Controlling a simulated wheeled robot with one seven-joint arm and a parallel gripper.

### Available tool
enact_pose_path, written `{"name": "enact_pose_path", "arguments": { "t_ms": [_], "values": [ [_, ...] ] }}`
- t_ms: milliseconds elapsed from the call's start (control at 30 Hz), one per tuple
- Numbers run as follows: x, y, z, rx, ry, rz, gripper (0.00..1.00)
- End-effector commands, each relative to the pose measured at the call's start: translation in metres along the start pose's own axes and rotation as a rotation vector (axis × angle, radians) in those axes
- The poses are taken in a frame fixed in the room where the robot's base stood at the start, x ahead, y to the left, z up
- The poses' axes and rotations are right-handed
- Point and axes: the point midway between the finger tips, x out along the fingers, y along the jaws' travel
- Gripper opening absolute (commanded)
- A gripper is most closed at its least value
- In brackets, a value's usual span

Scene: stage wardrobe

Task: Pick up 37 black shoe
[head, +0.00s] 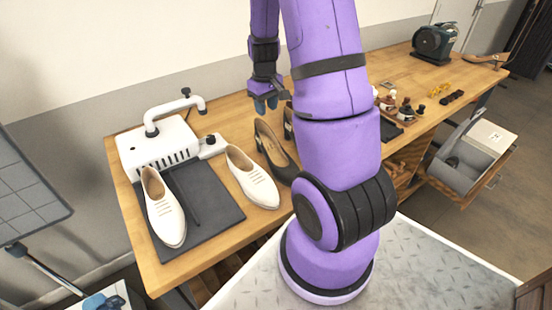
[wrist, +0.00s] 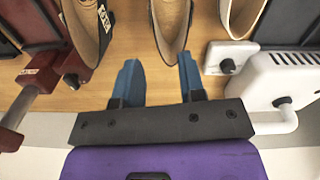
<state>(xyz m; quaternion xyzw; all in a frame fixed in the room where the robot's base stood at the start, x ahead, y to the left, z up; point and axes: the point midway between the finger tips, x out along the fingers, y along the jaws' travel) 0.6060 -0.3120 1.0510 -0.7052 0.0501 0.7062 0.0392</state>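A black shoe (head: 275,152) with a tan inside stands on the wooden bench, right of a white shoe, in the head view. A second shoe (head: 288,118) beside it is mostly hidden by my arm. In the wrist view, a dark-edged shoe with a tan inside (wrist: 172,22) lies beyond my fingers, and another shoe (wrist: 86,28) with a small white label is to its left. I cannot read the label's number. My gripper (head: 265,103) is above the bench behind the shoes. Its blue fingers are apart and empty in the wrist view (wrist: 156,70).
White shoes (head: 165,212) (head: 253,178) stand left of the black shoe, on and beside a dark mat (head: 212,200). A white machine (head: 158,146) with a bent handle is behind them.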

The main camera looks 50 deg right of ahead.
Motion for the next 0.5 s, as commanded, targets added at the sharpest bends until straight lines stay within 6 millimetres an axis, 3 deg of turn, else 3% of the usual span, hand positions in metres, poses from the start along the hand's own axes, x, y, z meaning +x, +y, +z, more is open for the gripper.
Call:
{"name": "enact_pose_path", "arguments": {
  "t_ms": [200,500],
  "values": [
    [0.033,0.000,0.001,0.001,-0.003,-0.001,0.37],
    [0.053,0.001,0.002,0.001,-0.002,-0.001,0.37]
  ]
}}
